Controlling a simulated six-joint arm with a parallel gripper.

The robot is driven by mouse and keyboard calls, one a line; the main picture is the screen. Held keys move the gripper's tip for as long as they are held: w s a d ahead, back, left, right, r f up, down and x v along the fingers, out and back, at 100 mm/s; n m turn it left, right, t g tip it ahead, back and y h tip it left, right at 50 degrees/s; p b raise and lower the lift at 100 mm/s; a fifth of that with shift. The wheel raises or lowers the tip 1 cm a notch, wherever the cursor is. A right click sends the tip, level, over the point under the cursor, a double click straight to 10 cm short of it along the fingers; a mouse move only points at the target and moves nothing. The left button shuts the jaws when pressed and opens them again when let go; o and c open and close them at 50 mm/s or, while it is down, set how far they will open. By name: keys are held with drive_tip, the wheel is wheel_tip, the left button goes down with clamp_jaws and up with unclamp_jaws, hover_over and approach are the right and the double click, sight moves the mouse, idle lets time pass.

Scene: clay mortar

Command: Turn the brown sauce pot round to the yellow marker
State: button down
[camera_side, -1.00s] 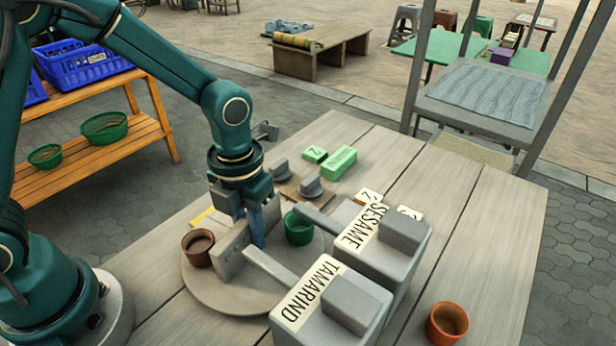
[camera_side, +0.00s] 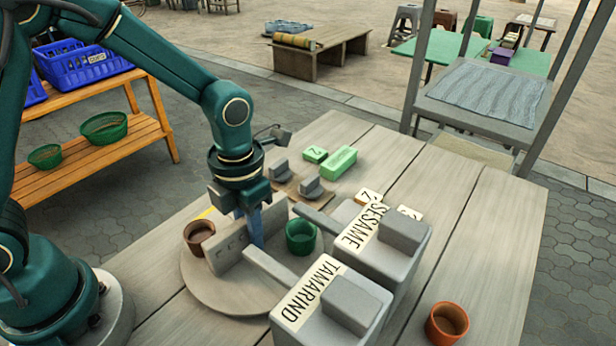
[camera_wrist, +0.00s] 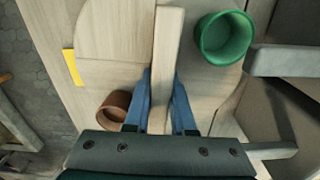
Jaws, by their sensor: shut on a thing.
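The brown pot (camera_side: 199,238) stands on the left of a round grey turntable (camera_side: 225,297). It also shows in the wrist view (camera_wrist: 113,105), partly hidden by my gripper. A green pot (camera_side: 301,236) stands on the turntable's other side. An upright board (camera_side: 228,256) crosses the turntable between the pots. My gripper (camera_side: 255,232) is shut on this board, with one blue finger on each side of it in the wrist view (camera_wrist: 163,75). The yellow marker (camera_side: 206,213) lies on the table just behind the brown pot, apart from it; it shows clearly in the wrist view (camera_wrist: 73,67).
Grey boxes labelled TAMARIND (camera_side: 331,309) and SESAME (camera_side: 384,246) stand close to the turntable's right, their arms reaching towards it. An orange pot (camera_side: 447,322) stands at the front right. Green blocks (camera_side: 339,160) lie at the back.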

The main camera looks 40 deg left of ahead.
drive_tip(key=shift+d, duration=0.15)
drive_tip(key=c, duration=0.8)
unclamp_jaws()
drive_tip(key=shift+o, duration=0.2)
drive_tip(key=shift+r, duration=2.6)
